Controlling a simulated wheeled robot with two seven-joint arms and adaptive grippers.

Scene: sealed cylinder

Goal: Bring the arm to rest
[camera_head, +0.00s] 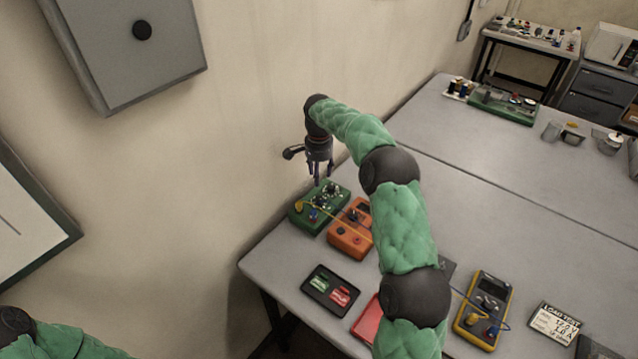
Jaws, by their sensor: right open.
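My right arm, in a green quilted cover, reaches up from the bottom of the head view and bends left over the table (290,254). Its gripper (316,181) points down above the green box (310,213) at the table's far left corner. The gripper is open with nothing visible between its fingers. I cannot tell exactly how high the fingertips are above the box. Part of my left arm, also green, shows at the bottom left; its gripper is outside the view.
An orange meter (348,240) sits close beside the green box. A black tray (331,290), a red item (368,322), a yellow multimeter (484,309) and a "LOAD TEST" display (554,323) lie nearer. A grey wall box (130,50) hangs upper left.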

